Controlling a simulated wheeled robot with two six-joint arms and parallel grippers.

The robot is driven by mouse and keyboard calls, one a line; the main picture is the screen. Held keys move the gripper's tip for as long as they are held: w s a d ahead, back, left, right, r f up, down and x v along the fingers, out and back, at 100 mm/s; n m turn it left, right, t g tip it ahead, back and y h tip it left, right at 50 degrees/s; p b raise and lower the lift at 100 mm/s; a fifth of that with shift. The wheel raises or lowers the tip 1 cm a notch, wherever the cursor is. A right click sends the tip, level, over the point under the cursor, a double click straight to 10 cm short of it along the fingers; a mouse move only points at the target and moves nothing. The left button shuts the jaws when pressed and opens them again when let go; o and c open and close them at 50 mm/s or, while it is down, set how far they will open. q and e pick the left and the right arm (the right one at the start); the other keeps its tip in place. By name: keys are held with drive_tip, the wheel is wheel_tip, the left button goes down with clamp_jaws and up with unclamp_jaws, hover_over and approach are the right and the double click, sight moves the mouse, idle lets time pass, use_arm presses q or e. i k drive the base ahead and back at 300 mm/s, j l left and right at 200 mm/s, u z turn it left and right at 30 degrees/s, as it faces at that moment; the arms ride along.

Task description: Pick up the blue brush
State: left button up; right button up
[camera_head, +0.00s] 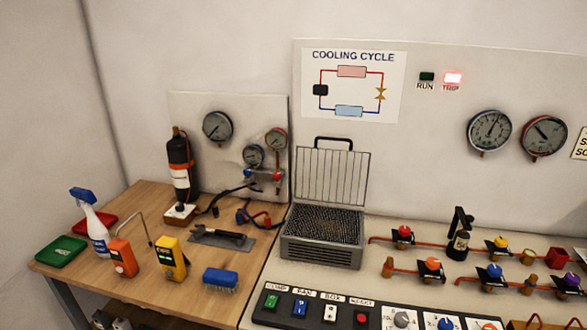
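The blue brush (220,278) lies near the front edge of the wooden table, right of the yellow meter, with its pale bristles facing down. Nothing touches it from above. Neither of my grippers shows in the head view.
A yellow meter (171,258) and an orange device (123,257) stand left of the brush. A grey mat (208,241) with a dark tool lies behind it. The switch panel (315,308) is to the right. A spray bottle (93,222) and green tray (61,251) are far left.

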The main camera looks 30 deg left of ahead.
sight(219, 280)
drive_tip(key=u, duration=1.35)
